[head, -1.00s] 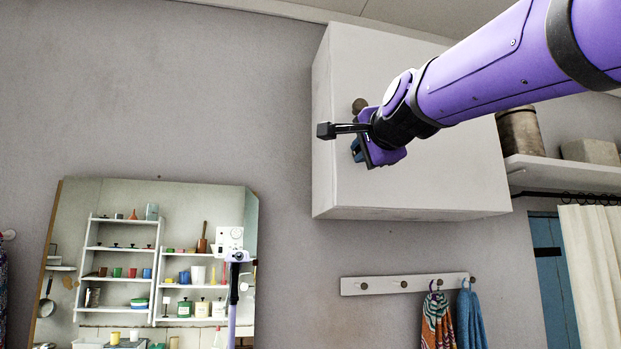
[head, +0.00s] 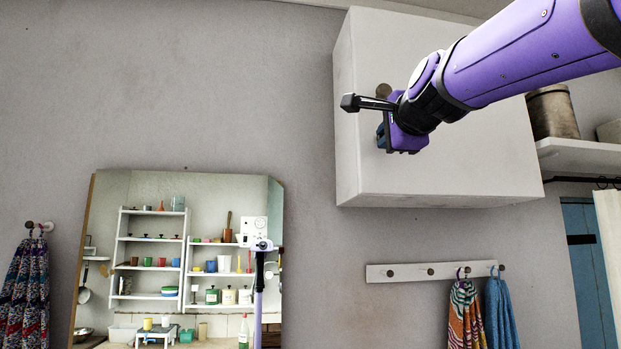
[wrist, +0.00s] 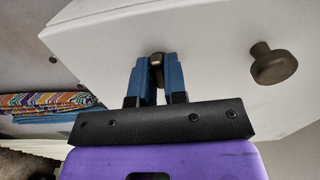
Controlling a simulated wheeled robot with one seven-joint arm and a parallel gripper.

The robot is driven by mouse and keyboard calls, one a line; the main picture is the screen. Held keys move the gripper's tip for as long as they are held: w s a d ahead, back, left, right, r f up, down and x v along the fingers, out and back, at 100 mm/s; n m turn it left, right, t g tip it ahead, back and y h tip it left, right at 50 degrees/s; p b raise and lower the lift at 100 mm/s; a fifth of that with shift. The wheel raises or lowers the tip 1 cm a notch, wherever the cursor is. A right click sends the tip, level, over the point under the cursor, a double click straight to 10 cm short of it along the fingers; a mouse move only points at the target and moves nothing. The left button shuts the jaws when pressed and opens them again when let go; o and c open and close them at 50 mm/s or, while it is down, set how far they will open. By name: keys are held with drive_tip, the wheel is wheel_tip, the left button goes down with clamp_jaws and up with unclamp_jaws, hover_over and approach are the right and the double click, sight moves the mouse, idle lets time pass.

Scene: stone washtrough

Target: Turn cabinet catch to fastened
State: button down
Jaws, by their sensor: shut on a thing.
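The white wall cabinet (head: 450,165) hangs at the upper right of the head view, and its face fills much of the wrist view (wrist: 215,45). A round brown knob (wrist: 273,64) stands on that face, to the right of my gripper in the wrist view. It also shows above my gripper in the head view (head: 383,90). My gripper (wrist: 157,72) has its blue fingers closed on the small dark brown cabinet catch (wrist: 157,60) near the cabinet's edge. The fingers hide most of the catch, so I cannot tell which way it is turned.
A mirror (head: 230,190) leans on the wall at lower left, reflecting shelves. A peg rail (head: 400,272) with two hanging cloths (head: 500,310) is below the cabinet. A shelf (head: 580,155) with a canister (head: 552,112) is to its right. The wall left of the cabinet is bare.

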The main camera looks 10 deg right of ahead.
drive_tip(key=c, duration=1.2)
unclamp_jaws()
drive_tip(key=shift+o, duration=0.2)
drive_tip(key=shift+s, duration=0.1)
drive_tip(key=s, duration=1)
drive_tip(key=shift+s, duration=0.3)
drive_tip(key=shift+r, duration=0.1)
drive_tip(key=s+d+f+n+g, duration=0.2)
drive_tip(key=f+n, duration=0.4)
drive_tip(key=f, duration=0.8)
drive_tip(key=s+d+f+n+g, duration=0.2)
drive_tip(key=s+f+n+g, duration=0.3)
drive_tip(key=f, duration=0.9)
drive_tip(key=s+d+f+n+g, duration=0.2)
drive_tip(key=f+n+g, duration=0.3)
drive_tip(key=f, duration=1)
drive_tip(key=shift+s+d+n+g, duration=0.3)
drive_tip(key=shift+s+n, duration=0.6)
